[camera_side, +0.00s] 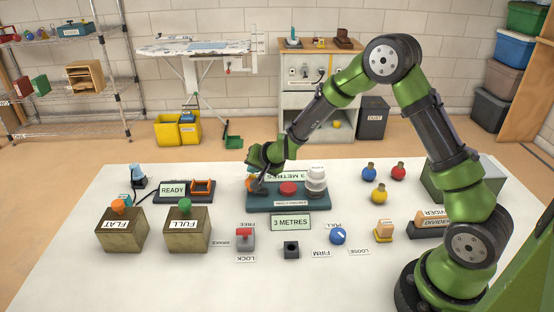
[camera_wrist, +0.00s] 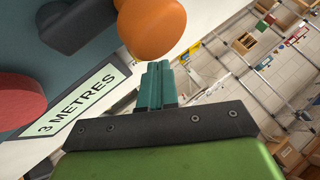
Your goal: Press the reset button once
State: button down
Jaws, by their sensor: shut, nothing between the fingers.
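A dark teal panel (camera_side: 300,203) stands mid-table with a red round button (camera_side: 288,188), a white stacked knob (camera_side: 316,180) and an orange-topped part (camera_side: 250,182). I cannot read a "reset" label; the small strip under the red button is too small to read. My gripper (camera_side: 257,185) is at the panel's left end, by the orange part. In the wrist view, my shut teal fingers (camera_wrist: 156,84) show just below an orange rounded knob (camera_wrist: 150,28); whether they touch is unclear. The red button (camera_wrist: 20,100) is at the left edge there, apart from the fingers.
A "3 METRES" sign (camera_side: 290,222) stands before the panel. In front are a red-handled lever (camera_side: 245,238) and blue knob (camera_side: 337,236). Coloured bulbs (camera_side: 370,172) stand right.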

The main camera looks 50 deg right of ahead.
jog(key=shift+f, duration=0.25)
jog(key=shift+f, duration=0.4)
dwell(0.5)
jog(key=shift+r, duration=0.85)
jog(key=shift+r, duration=2.5)
jog(key=shift+r, duration=0.1)
